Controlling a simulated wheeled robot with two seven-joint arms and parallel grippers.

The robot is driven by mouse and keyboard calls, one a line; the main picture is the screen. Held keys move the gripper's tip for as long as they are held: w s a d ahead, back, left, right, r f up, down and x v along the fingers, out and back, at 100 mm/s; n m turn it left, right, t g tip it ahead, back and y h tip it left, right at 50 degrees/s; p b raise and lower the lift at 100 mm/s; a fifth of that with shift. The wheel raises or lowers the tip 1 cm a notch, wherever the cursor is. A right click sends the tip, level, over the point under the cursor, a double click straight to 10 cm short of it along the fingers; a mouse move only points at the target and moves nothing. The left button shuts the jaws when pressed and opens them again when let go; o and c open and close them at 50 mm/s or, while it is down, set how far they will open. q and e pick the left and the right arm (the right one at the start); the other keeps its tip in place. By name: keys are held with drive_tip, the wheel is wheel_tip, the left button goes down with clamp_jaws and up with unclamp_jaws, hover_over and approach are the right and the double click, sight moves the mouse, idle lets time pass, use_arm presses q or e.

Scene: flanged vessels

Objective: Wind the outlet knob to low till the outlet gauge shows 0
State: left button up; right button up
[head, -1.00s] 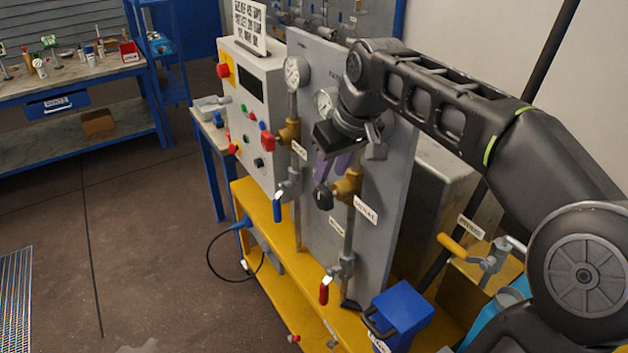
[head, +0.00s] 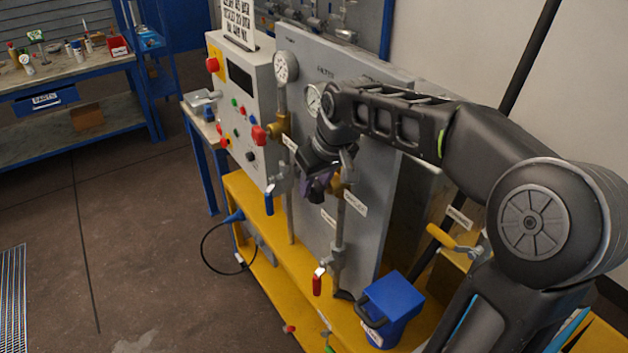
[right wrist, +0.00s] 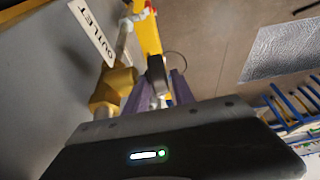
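The outlet valve's brass body (right wrist: 113,90) hangs on the grey panel, with an OUTLET label (right wrist: 93,32) beside it; the brass also shows in the head view (head: 338,186). Its dark knob (right wrist: 157,76) sits between the tips of my right gripper's purple fingers in the right wrist view. The fingers look apart, with a small gap at the knob. In the head view my right gripper (head: 317,182) is at the knob and mostly covers it. The outlet gauge (head: 314,98) is partly covered by my arm; its reading is too small to tell. My left gripper is out of view.
A second gauge (head: 286,67) and a red-knobbed brass valve (head: 279,126) are on the left pipe. A blue lever (head: 269,200) and a red lever (head: 317,283) stick out below. A blue bin (head: 392,305) stands on the yellow base. The floor at left is clear.

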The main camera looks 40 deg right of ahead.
drive_tip(key=shift+f, duration=0.1)
drive_tip(key=shift+c, duration=0.5)
clamp_jaws()
drive_tip(key=shift+w, duration=0.1)
drive_tip(key=shift+w+g, duration=0.1)
drive_tip(key=shift+g, duration=0.5)
drive_tip(key=shift+o, duration=0.5)
unclamp_jaws()
